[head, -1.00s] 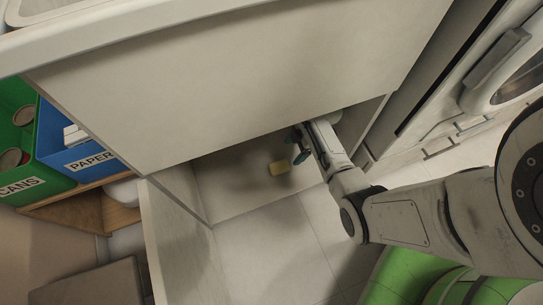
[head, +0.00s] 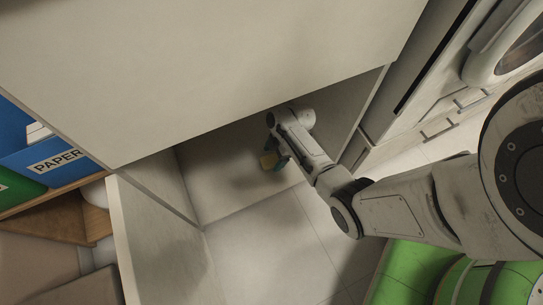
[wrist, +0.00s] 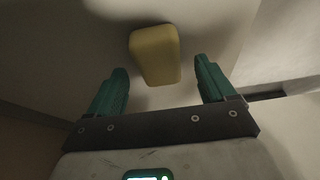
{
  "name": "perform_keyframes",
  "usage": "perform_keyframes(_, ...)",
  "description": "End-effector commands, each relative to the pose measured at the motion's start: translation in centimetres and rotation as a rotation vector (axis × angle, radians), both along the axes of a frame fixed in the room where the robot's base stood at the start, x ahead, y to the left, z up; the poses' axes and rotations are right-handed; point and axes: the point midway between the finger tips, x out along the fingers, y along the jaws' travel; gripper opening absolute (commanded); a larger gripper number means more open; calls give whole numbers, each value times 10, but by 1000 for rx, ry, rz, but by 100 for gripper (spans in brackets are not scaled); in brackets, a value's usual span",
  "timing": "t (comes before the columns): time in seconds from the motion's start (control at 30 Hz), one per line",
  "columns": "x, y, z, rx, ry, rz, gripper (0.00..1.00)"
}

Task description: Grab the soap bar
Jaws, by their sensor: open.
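The soap bar (head: 268,160) is a small yellow block on the pale floor of the open cabinet in the head view, partly covered by my gripper (head: 277,153). In the wrist view the soap bar (wrist: 155,52) lies just ahead of my gripper (wrist: 159,72), with its near end roughly level with the fingertips. The two teal fingers are spread apart, one to each side of it, with a gap on both sides. The gripper is open and empty.
A cabinet panel (head: 230,70) overhangs the compartment, and an open door (head: 155,245) stands at left. A side wall (head: 360,115) bounds it at right. A blue paper bin (head: 45,160) sits far left. A white appliance (head: 490,65) stands upper right.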

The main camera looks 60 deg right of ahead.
Motion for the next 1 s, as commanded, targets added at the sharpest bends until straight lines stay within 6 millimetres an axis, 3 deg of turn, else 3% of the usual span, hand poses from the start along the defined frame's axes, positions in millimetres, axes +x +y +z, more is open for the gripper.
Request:
perform_keyframes(0.07, 2, 2, -8, -1, -1, 0, 83)
perform_keyframes(0.3, 2, 2, -7, -1, -1, 0, 83)
perform_keyframes(0.9, 2, 2, -7, -1, -1, 0, 26)
perform_keyframes(1.0, 2, 2, -7, -1, -1, 0, 20)
